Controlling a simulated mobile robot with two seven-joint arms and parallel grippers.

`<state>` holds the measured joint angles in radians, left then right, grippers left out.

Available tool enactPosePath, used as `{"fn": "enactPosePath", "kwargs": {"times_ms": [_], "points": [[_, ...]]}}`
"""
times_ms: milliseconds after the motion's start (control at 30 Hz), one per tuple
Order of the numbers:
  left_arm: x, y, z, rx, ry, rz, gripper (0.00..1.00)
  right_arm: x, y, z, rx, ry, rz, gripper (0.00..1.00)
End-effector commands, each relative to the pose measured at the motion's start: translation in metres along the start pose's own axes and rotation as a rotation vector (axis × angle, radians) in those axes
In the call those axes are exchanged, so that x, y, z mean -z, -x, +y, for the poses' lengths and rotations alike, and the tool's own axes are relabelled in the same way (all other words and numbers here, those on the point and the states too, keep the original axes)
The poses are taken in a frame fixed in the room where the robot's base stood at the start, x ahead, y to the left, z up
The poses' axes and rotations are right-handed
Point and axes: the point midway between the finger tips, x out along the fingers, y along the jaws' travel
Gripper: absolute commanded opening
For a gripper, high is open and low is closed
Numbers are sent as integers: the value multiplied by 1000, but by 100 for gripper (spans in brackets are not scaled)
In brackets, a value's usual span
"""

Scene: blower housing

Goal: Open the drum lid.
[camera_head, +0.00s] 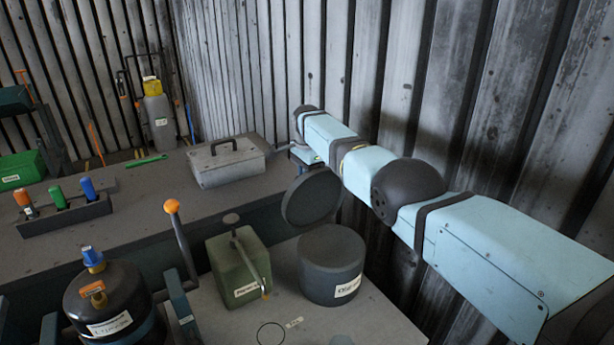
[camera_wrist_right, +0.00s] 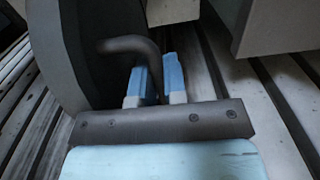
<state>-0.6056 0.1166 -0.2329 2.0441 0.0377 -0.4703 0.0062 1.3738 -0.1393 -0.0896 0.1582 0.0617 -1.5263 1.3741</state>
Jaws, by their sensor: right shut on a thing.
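The dark grey drum (camera_head: 334,285) with a white label stands on the light lower surface in the head view. Its round dark lid (camera_head: 312,198) is raised, tilted steeply up at the drum's back left edge. The lid also fills the left of the wrist view (camera_wrist_right: 75,50). My right gripper (camera_head: 300,154) is behind the top of the lid, its fingers mostly hidden in the head view. In the wrist view its blue fingers (camera_wrist_right: 159,80) are shut on the lid's curved dark handle (camera_wrist_right: 130,45). My left gripper is not in view.
A green canister (camera_head: 238,272) stands left of the drum, with a black tank (camera_head: 112,305) further left. A grey case (camera_head: 227,164) lies on the bench behind. The corrugated wall (camera_head: 400,90) is close behind my right arm.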

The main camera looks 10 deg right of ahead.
Motion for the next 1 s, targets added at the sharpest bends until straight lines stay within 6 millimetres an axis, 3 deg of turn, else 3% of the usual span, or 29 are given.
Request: {"fn": "enactPosePath", "kwargs": {"times_ms": [33, 100, 567, 733, 1000], "points": [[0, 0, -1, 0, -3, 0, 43, 0, -2, 1, -2, -1, 0, 19], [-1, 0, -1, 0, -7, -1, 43, 0, -1, 0, -2, -1, 0, 35], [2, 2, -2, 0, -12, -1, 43, 0, 6, 0, 2, 0, -1, 36], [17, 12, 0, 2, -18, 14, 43, 0, 35, 0, 3, 0, 0, 36], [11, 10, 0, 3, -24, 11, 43, 0, 92, 0, 4, -1, -1, 36]]}}
